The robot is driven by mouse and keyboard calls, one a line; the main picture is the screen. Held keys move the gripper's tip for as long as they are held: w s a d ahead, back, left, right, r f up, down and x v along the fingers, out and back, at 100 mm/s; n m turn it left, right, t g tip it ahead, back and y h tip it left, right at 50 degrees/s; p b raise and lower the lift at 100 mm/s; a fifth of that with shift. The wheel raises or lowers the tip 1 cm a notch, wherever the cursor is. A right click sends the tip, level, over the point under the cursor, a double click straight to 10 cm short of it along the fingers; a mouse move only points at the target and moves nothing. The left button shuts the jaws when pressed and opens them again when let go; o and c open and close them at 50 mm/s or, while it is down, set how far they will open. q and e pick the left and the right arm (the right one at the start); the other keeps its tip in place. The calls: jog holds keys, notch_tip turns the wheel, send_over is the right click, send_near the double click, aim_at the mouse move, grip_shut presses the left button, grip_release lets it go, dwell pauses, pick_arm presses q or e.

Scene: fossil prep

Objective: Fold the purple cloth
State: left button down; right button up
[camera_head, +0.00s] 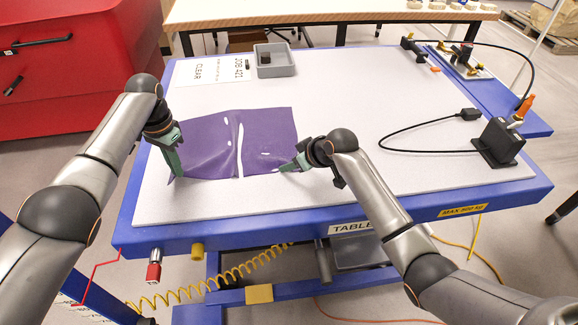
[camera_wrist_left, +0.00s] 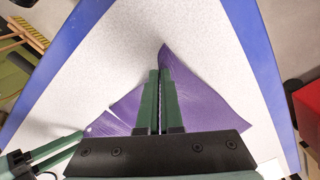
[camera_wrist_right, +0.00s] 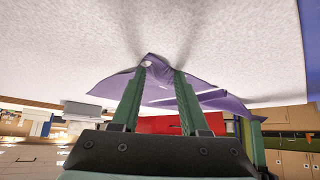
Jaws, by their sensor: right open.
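The purple cloth (camera_head: 270,130) lies mostly flat on the light table top, with a narrow white strip and some white patches showing across it. My left gripper (camera_head: 174,165) is at its front left corner. In the left wrist view my left gripper (camera_wrist_left: 160,75) is nearly closed, with the raised tip of the cloth (camera_wrist_left: 212,95) pinched between its fingers. My right gripper (camera_head: 292,165) is at the front right corner. In the right wrist view my right gripper (camera_wrist_right: 158,75) has its fingers apart, with the lifted corner of the cloth (camera_wrist_right: 220,103) between and behind them.
A white printed sheet (camera_head: 210,71) and a grey bin (camera_head: 275,69) stand behind the cloth. A black device (camera_head: 498,143) with a cable is at the right. The table's blue edge (camera_head: 350,216) runs along the front. The table centre is clear.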

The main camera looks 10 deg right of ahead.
jog(key=shift+s+a+f, duration=0.1)
jog(key=shift+s+f, duration=0.1)
jog(key=shift+f, duration=0.05)
jog(key=c, duration=0.6)
jog(key=shift+f, duration=0.1)
grip_shut()
jog(key=shift+w+r, duration=0.1)
jog(key=shift+r, duration=2.65)
